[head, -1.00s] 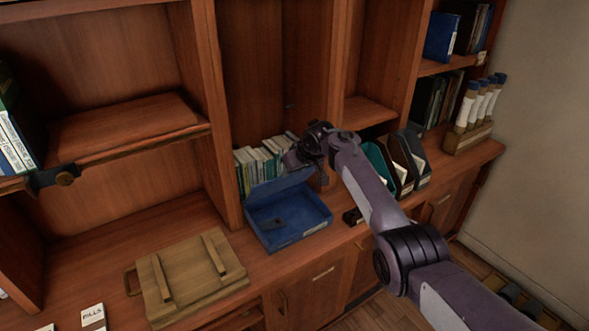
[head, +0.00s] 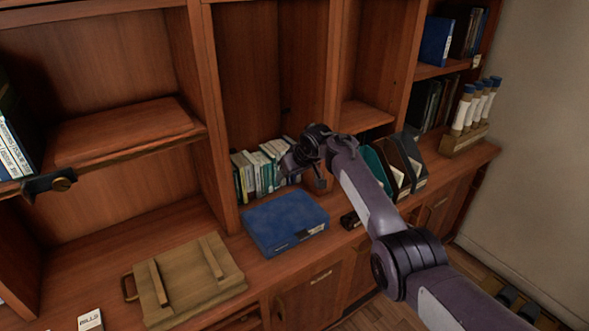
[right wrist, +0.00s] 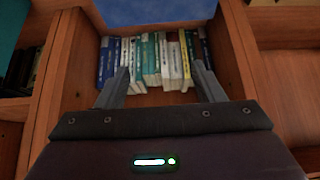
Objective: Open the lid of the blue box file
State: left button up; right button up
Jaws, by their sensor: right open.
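The blue box file (head: 286,222) lies on the counter with its lid flat and shut. A pale label shows on its front side. A blue surface, likely its lid (right wrist: 155,10), shows at the top edge of the right wrist view. My right gripper (head: 305,174) is above and behind the box's back right corner, in front of the row of books, apart from the box. In the right wrist view its two fingers (right wrist: 160,84) are spread, with nothing held between them. My left gripper is not in view.
A row of books (head: 258,170) stands behind the box. Teal and dark magazine files (head: 404,160) stand to the right, partly behind my arm. A wooden crate lid with two slats (head: 188,280) lies at the left. A shelf divider rises just behind the box's left side.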

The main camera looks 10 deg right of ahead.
jog(key=v, duration=0.7)
jog(key=shift+s+r+b, duration=0.2)
jog(key=shift+r+b, duration=0.1)
jog(key=shift+r, duration=0.05)
jog(key=shift+d, duration=0.1)
